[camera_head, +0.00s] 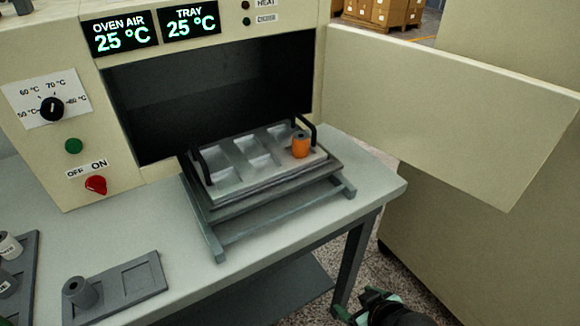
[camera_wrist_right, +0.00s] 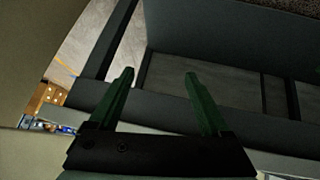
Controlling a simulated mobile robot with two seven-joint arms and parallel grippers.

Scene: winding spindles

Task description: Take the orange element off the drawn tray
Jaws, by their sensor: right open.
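The orange element (camera_head: 300,144) stands upright at the back right of the drawn tray (camera_head: 235,191), in one of its recesses. The tray sits out in front of the oven opening on a dark rack and has a black handle at each end. My right gripper (camera_head: 366,306) is low at the bottom of the head view, in front of the table and well apart from the tray. In the right wrist view its green fingers (camera_wrist_right: 160,78) are spread, with nothing between them. My left gripper does not show.
The oven door (camera_head: 450,100) stands open to the right of the tray. A grey holder (camera_head: 135,285) with a grey spindle (camera_head: 80,291) lies at the table's front left. Another holder with white-topped spindles (camera_head: 8,246) is at the left edge. The table (camera_head: 370,190) right of the rack is bare.

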